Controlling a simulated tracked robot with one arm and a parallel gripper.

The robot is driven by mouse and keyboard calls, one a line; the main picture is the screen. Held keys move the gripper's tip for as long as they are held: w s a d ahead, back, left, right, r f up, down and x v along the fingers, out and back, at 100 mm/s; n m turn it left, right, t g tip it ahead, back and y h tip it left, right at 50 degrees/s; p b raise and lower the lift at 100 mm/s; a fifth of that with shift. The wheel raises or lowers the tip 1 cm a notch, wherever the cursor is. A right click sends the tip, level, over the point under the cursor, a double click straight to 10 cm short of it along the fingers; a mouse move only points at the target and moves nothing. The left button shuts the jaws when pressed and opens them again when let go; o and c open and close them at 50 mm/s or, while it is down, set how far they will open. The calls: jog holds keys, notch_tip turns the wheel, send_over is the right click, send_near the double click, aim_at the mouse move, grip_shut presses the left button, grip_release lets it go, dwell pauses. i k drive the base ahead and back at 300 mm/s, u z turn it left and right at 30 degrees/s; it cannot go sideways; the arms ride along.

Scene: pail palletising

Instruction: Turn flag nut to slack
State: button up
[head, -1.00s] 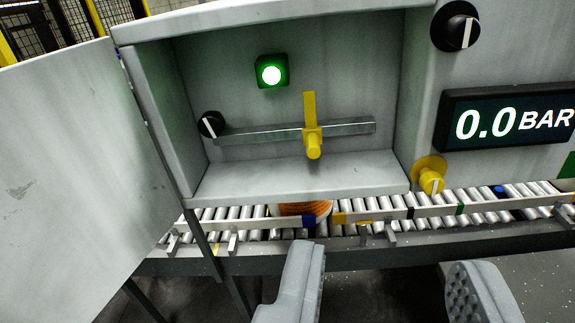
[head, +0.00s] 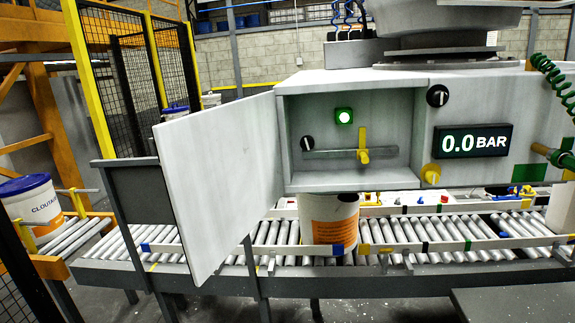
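The yellow flag nut (head: 363,154) sits on a metal slotted bar (head: 325,154) inside the open grey cabinet (head: 300,82). Its flag points straight up, across the bar. A black knob (head: 307,143) is at the bar's left end, and a green-framed lamp (head: 344,116) glows above. The display (head: 473,141) right of the opening reads 0.0 BAR. My gripper is out of view, and nothing in the picture touches the flag nut.
The cabinet door (head: 215,180) stands open to the left, jutting forward. A roller conveyor (head: 420,232) runs below, with a white and orange pail (head: 330,220) under the cabinet. A black knob (head: 438,95) and yellow knob (head: 431,173) are on the front. Another pail (head: 32,205) stands far left.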

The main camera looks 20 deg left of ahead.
aim_at(307, 143)
jog(key=z, duration=0.15)
jog(key=k, duration=0.15)
jog(key=z, duration=0.95)
jog(key=i, duration=1.45)
jog(key=u, duration=2.25)
jog(key=i, duration=0.55)
jog(key=z, duration=0.15)
jog(key=k, duration=0.35)
jog(key=u, duration=0.05)
